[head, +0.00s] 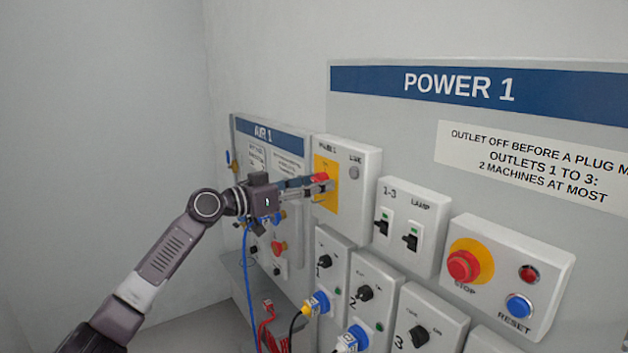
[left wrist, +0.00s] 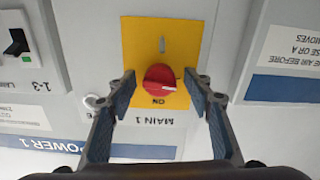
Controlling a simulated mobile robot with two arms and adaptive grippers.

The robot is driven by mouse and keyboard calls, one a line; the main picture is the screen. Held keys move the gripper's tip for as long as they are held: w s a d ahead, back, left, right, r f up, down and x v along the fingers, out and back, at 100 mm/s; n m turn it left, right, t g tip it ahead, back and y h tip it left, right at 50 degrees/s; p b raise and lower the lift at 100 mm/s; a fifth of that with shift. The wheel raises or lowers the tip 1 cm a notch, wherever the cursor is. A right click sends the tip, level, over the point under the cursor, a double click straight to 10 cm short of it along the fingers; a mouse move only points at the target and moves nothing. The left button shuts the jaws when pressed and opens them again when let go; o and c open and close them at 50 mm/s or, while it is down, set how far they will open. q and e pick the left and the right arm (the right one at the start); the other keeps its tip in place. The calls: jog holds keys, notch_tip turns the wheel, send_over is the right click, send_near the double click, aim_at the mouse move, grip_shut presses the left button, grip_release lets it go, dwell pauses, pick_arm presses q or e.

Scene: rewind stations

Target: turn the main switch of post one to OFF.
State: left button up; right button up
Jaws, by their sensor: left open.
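The main switch is a red rotary knob (head: 320,177) on a yellow plate (head: 331,205) of the grey MAIN 1 box (head: 358,205). In the upside-down left wrist view, the knob (left wrist: 159,79) sits between my fingertips, with the ON label just beyond it toward the MAIN 1 lettering. A white mark on the knob lies toward the picture's right. My left gripper (left wrist: 160,83) is open around the knob, with a gap visible at each side; in the head view the gripper (head: 318,184) reaches the box from the left. My right gripper is not in view.
The AIR 1 panel (head: 270,135) stands behind my left arm. Right of the switch are the 1-3 and LAMP switches (head: 408,228) and the red STOP button (head: 463,266). Below are outlets with a yellow-blue plug (head: 317,303), a blue plug (head: 354,339) and hanging cables.

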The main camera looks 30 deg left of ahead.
pick_arm(q)
jog(key=c, duration=1.1)
jog(key=shift+n, duration=0.7)
jog(key=shift+c, duration=0.2)
jog(key=o, duration=1.1)
jog(key=shift+o, duration=0.2)
jog(key=v, duration=1.2)
